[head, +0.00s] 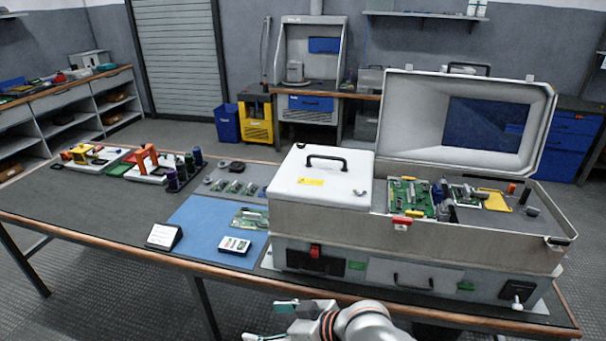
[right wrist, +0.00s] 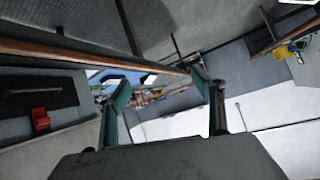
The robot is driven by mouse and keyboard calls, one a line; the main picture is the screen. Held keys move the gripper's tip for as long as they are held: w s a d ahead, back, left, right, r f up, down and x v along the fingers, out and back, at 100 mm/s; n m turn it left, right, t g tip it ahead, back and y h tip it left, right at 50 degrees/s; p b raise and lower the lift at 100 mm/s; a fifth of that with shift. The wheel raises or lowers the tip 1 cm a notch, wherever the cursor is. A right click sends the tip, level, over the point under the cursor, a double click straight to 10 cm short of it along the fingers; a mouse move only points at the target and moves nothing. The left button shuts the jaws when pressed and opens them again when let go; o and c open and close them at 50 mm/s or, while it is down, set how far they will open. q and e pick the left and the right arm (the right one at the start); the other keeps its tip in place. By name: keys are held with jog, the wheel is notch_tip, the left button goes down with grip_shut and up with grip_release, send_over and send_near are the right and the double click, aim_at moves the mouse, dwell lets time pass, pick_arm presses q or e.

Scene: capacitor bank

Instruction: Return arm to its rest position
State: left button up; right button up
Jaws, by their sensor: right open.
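My right gripper (head: 270,321) is at the bottom centre of the head view, in front of the workbench's near edge. Its two teal-tipped fingers point left and are spread apart, with nothing between them. In the right wrist view the same open gripper (right wrist: 160,88) shows its fingers apart, with the bench edge and floor beyond. The right forearm runs off the bottom of the head view. My left arm and gripper are in neither view.
The workbench (head: 100,205) has a wooden front edge (head: 216,268) close behind my right gripper. A large grey case (head: 440,240) with a raised lid (head: 425,120) stands on its right. A blue mat (head: 205,215) holds a circuit board (head: 250,218) and small white box (head: 234,246).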

jog(key=s+d+f+m+t+h, duration=0.3)
jog(key=d+f+m+t+h, duration=0.15)
jog(key=d+f, duration=0.85)
jog(key=s+d+f+m+h, duration=0.1)
jog(key=s+d+f+h, duration=0.1)
jog(key=s+d, duration=0.3)
jog(key=s+d+f+m+h, duration=0.1)
jog(key=s+d, duration=0.4)
jog(key=d, duration=0.7)
jog(key=shift+s+f+t+h, duration=0.35)
jog(key=shift+s+f, duration=0.05)
jog(key=shift+f, duration=0.45)
